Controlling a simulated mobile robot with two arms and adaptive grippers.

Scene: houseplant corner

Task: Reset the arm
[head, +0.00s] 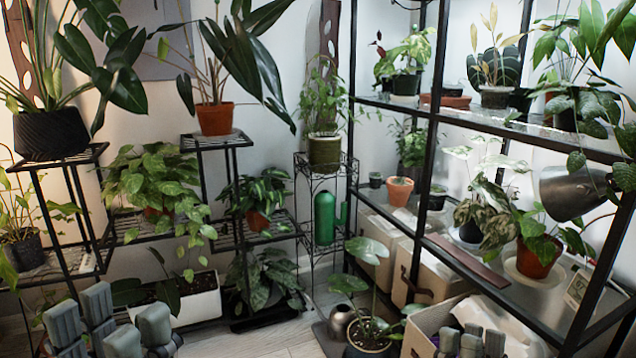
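My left gripper (108,322) is at the bottom left, with its grey fingers pointing up. A gap shows between its finger pairs and nothing is held in it. It appears in front of the white planter box (196,305). My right gripper (472,345) is at the bottom edge, right of centre, in front of the open cardboard box (425,325). Only its grey fingertips show, close together, and the rest is cut off by the frame. I cannot tell if they are apart or closed.
A black metal shelf (480,275) with potted plants fills the right side. Black plant stands (75,215) line the left. A floor plant (370,325) stands near my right gripper. Some bare floor (290,345) shows between the grippers.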

